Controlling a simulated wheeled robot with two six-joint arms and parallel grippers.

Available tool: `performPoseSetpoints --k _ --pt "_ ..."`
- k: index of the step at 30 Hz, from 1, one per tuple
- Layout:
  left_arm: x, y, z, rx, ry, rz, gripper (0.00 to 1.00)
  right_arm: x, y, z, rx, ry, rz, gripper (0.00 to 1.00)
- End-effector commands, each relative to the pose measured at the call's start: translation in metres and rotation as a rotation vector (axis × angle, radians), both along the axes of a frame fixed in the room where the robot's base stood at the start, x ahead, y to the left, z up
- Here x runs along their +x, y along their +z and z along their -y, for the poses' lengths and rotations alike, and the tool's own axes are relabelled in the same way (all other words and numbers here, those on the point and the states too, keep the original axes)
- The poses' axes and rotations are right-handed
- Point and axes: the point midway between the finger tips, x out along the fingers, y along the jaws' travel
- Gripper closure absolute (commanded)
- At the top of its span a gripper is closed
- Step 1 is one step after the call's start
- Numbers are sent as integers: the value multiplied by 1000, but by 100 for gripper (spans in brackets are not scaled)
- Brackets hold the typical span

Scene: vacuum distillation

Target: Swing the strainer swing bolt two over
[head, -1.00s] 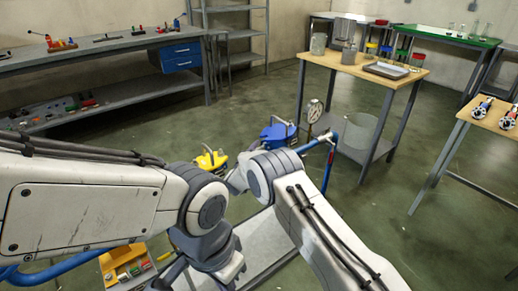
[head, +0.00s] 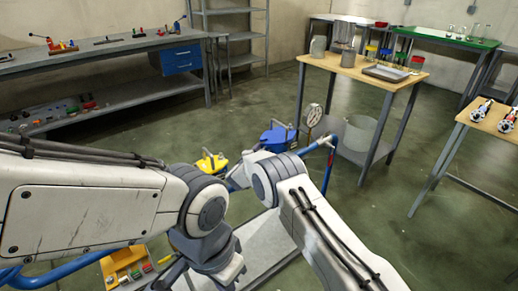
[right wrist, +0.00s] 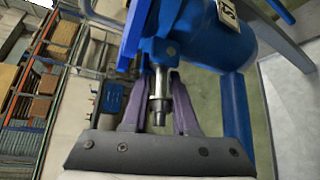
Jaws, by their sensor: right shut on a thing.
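In the right wrist view, the strainer (right wrist: 203,35) is a large blue body with a white tag, close above my right gripper. A steel swing bolt (right wrist: 158,108) hangs from a blue lug (right wrist: 160,50). My right gripper (right wrist: 160,82) is shut on this bolt, with one purple finger on each side. The bolt's lower end shows between the fingers. I cannot tell its number. In the head view, my right arm hides the right gripper and the bolt. My left arm comes in from the left, but its gripper does not show.
A pressure gauge (head: 313,115) and a blue lidded thing (head: 278,138) stand beyond my right arm. A yellow thing (head: 211,163) is near them. A wooden table (head: 365,72) with metal vessels stands behind. An orange-yellow tray (head: 126,268) lies at lower left. Open floor lies right.

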Motion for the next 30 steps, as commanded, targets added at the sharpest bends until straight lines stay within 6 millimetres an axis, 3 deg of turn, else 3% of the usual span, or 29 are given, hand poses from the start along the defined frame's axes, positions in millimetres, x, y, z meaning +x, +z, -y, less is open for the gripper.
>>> performPoseSetpoints --k 1,3,12,26,27,28,30 --pt "0 19 0 0 0 0 100 0 11 1 37 -1 -28 100" --pt "0 32 0 -1 0 1 100 0 13 0 91 0 -68 100" --pt "0 75 0 -1 0 1 100 0 15 0 281 -2 -204 100" --pt "0 79 0 0 0 0 100 -1 10 -1 327 0 -236 100" --pt "0 79 0 0 0 0 100 0 10 -1 327 -1 -236 69" --pt "0 79 0 0 0 0 100 0 10 -1 327 -1 -236 60" --pt "0 79 0 0 0 0 100 0 10 -1 327 0 -235 60"
